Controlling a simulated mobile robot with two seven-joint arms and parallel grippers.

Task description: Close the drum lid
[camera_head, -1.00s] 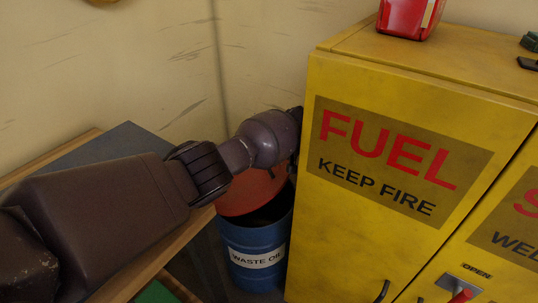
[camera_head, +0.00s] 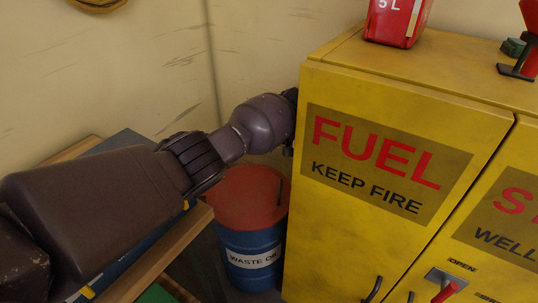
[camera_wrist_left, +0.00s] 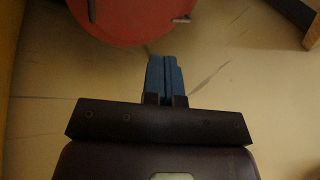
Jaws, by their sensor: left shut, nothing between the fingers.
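The blue drum (camera_head: 250,245), labelled as waste oil, stands on the floor between the bench and the yellow cabinet. Its red lid (camera_head: 245,195) lies flat over the drum top, with no dark opening showing. My left arm reaches in from the left above the lid. In the head view its gripper is mostly hidden at the cabinet's edge. In the left wrist view my left gripper (camera_wrist_left: 162,80) has its blue fingers together and empty. The round red lid also shows there (camera_wrist_left: 125,18), just past the fingertips; I see no contact. My right gripper is out of view.
The yellow fuel cabinet (camera_head: 385,180) stands close on the right of the drum and arm. A red can (camera_head: 395,22) sits on top of it. A wooden-edged bench (camera_head: 160,255) is on the left. Scuffed walls are behind.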

